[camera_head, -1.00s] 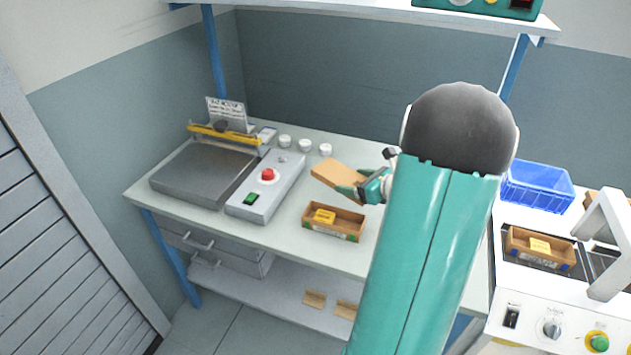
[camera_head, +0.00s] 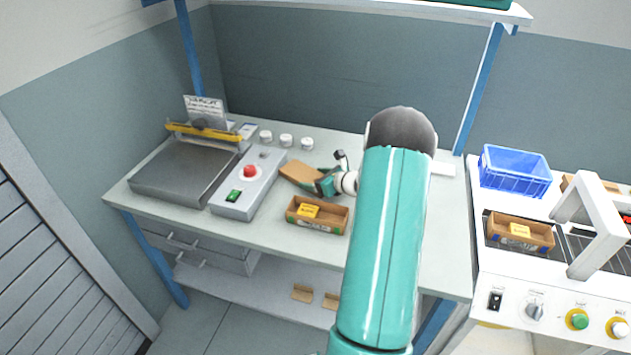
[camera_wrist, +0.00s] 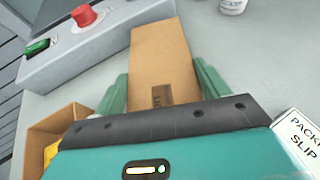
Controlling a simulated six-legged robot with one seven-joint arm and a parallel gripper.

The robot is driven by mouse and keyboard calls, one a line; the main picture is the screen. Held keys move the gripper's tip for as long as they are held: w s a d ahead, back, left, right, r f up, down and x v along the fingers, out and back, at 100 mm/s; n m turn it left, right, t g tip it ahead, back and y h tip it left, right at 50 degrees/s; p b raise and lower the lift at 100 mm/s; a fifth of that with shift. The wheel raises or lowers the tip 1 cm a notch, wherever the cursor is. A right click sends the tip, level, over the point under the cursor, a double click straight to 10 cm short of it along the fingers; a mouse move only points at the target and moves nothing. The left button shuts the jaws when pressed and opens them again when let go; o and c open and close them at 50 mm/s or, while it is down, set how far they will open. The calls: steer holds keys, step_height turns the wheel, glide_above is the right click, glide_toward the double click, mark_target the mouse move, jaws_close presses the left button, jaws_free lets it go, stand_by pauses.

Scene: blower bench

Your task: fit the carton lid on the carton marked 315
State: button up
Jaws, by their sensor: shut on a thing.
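My gripper (camera_head: 325,186) is shut on a flat brown carton lid (camera_head: 297,173) and holds it over the bench, behind an open carton. In the wrist view the lid (camera_wrist: 160,65) sits between the two green fingers of my gripper (camera_wrist: 163,88). The open carton (camera_head: 318,222) stands on the front of the bench with a yellow packet (camera_head: 308,210) inside. Another open carton (camera_head: 520,236) with a yellow item stands on the machine at the right. I cannot read the number on either carton.
A grey control box (camera_head: 240,190) with red and green buttons lies left of the lid, beside a sealer plate (camera_head: 180,172). Several white jars (camera_head: 286,140) stand behind. A blue crate (camera_head: 514,172) is at the right. A packing slip (camera_wrist: 300,140) shows in the wrist view.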

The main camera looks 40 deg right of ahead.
steer(key=shift+f, duration=0.45)
steer(key=shift+f, duration=0.15)
steer(key=o, duration=1)
